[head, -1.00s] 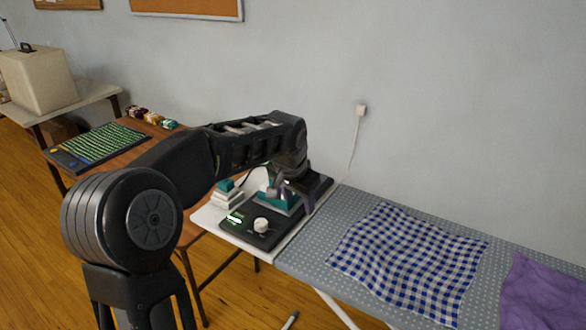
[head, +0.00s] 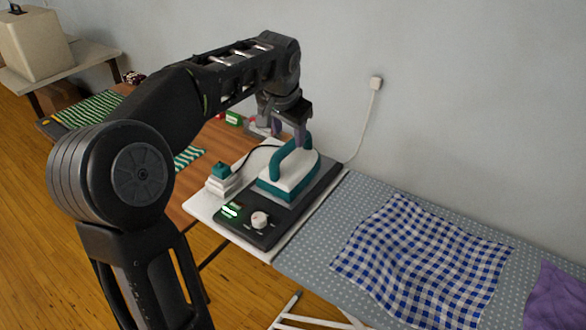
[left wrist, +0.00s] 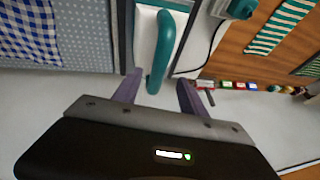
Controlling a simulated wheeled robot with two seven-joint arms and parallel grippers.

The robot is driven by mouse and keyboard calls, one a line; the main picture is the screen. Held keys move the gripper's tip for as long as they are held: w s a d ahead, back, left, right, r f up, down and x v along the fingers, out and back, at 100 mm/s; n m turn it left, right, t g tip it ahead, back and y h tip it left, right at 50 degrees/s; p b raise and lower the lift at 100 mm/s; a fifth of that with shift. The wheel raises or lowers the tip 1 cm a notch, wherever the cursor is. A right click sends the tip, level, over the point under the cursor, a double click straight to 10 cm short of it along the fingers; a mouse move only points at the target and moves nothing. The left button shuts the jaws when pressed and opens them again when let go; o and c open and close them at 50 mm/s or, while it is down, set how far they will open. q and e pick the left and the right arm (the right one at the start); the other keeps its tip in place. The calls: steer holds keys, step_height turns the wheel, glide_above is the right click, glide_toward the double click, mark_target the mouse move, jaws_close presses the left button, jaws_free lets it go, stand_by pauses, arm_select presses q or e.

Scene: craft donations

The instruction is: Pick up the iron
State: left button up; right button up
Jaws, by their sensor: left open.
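The iron (head: 285,176), white and teal with a tall teal handle (head: 290,158), rests on a dark base with a white dial (head: 260,220). My left gripper (head: 291,138) points down, open and empty, at the far end of the handle. In the left wrist view, the handle (left wrist: 162,45) runs up to the gap between the purple fingers of my left gripper (left wrist: 158,80). The fingers stand apart on either side of its near end; I cannot tell if either touches it. My right gripper is not in view.
A blue checked cloth (head: 420,255) and a purple cloth (head: 558,300) lie on the dotted ironing board (head: 325,225). A cord runs to a wall socket (head: 376,83). A wooden table (head: 200,165) stands behind.

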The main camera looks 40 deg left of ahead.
mark_target(291, 141)
arm_select(q)
steer(key=shift+x, duration=0.8)
steer(key=shift+p+x, duration=0.6)
steer(key=shift+x, duration=2)
steer(key=shift+d, duration=0.1)
jaws_close()
steer(key=shift+w+r, duration=0.15)
steer(key=shift+r, duration=0.05)
